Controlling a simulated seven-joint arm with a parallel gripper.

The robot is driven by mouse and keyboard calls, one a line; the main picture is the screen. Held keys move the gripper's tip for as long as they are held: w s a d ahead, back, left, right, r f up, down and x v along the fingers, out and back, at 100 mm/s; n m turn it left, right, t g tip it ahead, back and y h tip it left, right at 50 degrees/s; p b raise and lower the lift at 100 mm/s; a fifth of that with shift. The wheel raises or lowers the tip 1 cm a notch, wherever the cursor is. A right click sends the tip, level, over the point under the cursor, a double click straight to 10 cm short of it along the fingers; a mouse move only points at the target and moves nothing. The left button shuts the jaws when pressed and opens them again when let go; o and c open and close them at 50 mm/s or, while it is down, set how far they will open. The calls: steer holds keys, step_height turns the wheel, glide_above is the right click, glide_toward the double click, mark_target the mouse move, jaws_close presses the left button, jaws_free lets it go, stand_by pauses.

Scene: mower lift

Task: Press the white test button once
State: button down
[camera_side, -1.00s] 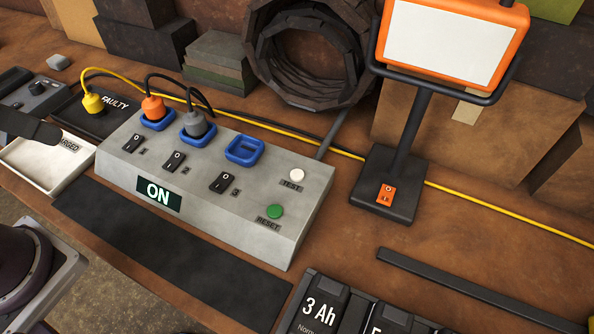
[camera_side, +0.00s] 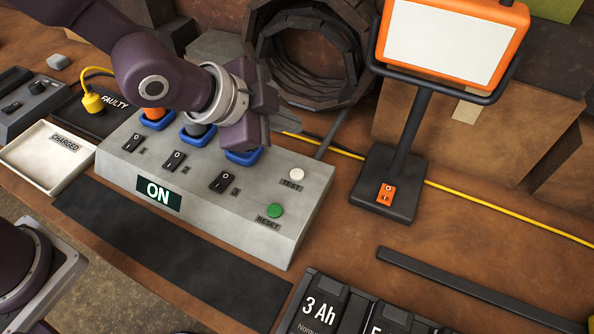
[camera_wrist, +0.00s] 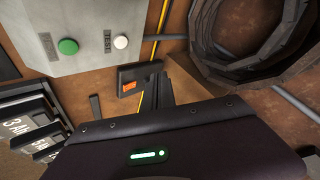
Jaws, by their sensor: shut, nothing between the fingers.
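The white test button (camera_side: 297,174) is a small round cap on the right part of the sloped grey console (camera_side: 270,240), beside its TEST label. In the wrist view the white button (camera_wrist: 121,42) shows clear and uncovered, up and left of the picture's middle. My gripper (camera_side: 312,139) is shut and empty, behind and above the button in the side view. It is apart from the button. My dark hand covers much of the third blue socket and the cables behind the console.
The green reset button (camera_side: 274,210) sits nearer the front on the same console; the display (camera_side: 159,194) reads ON. Three black rocker switches line the console. A work lamp (camera_side: 402,190) stands to the right.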

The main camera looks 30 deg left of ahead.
mark_target(292, 176)
steer(key=shift+w+d+f, duration=0.1)
steer(key=shift+d+f, duration=0.15)
steer(key=shift+d, duration=0.1)
steer(key=shift+f, duration=4.4)
steer(key=shift+f, duration=0.1)
steer(key=shift+f, duration=0.3)
steer(key=shift+f, duration=0.4)
steer(key=shift+r, duration=0.8)
